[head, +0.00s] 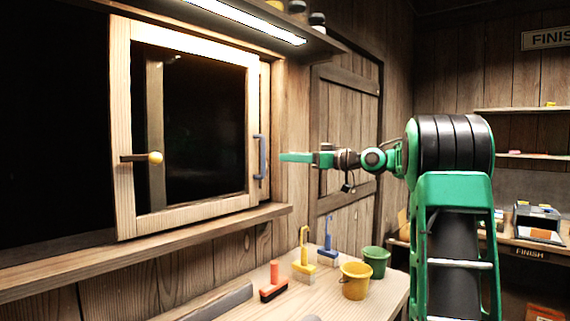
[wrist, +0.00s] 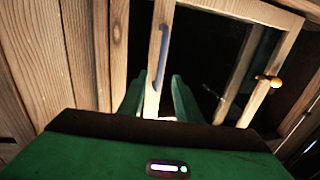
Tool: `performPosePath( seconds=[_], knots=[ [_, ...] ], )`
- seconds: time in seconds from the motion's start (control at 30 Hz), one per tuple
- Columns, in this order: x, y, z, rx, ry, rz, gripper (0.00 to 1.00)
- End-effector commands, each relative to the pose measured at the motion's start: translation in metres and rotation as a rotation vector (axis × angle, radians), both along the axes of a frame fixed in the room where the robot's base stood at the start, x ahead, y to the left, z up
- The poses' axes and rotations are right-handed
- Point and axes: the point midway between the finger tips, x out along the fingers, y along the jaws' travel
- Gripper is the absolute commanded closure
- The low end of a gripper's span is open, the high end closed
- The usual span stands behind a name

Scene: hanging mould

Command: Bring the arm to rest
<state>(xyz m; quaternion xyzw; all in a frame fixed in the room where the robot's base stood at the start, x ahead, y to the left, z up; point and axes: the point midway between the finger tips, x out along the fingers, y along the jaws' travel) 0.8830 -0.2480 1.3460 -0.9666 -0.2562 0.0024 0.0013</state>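My arm reaches left across the right half of the head view. My green gripper (head: 284,157) points at the wooden window (head: 122,110), with a visible gap to the blue handle (head: 260,155) on the window's right side. In the wrist view my gripper (wrist: 157,82) has its two green fingers spread apart with nothing between them. The blue handle (wrist: 163,55) shows beyond the fingertips, on the window frame. A dark lever with a yellow knob (head: 155,157) is on the window's left side.
A workbench below holds an orange-black brush (head: 273,285), a yellow brush (head: 303,262), a blue brush (head: 328,246), a yellow bucket (head: 355,283) and a green bucket (head: 376,262). A lit shelf (head: 250,20) hangs above the window. A plank door (head: 345,130) stands behind my gripper.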

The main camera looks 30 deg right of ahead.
Motion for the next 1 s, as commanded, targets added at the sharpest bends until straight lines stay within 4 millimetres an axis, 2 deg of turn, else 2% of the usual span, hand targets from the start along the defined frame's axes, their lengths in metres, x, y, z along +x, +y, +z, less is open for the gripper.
performPosePath(
  seconds=[0.23, 0.33, 0.47, 0.57, 0.67, 0.77, 0.9, 0.97, 1.0],
  knots=[
    [0.0, 0.0, -0.001, -0.001, 0.003, -0.003, 0.69],
    [0.0, 0.005, -0.009, -0.012, 0.041, -0.022, 0.69],
    [-0.004, 0.018, -0.045, -0.045, 0.187, -0.096, 0.69],
    [-0.022, 0.026, -0.09, -0.071, 0.357, -0.184, 0.69],
    [-0.056, 0.032, -0.138, -0.087, 0.54, -0.277, 0.69],
    [-0.102, 0.035, -0.184, -0.091, 0.72, -0.371, 0.69],
    [-0.176, 0.04, -0.24, -0.081, 0.946, -0.484, 0.69],
    [-0.209, 0.043, -0.261, -0.072, 1.037, -0.528, 0.69],
    [-0.232, 0.045, -0.274, -0.066, 1.095, -0.558, 0.69]
  ],
)
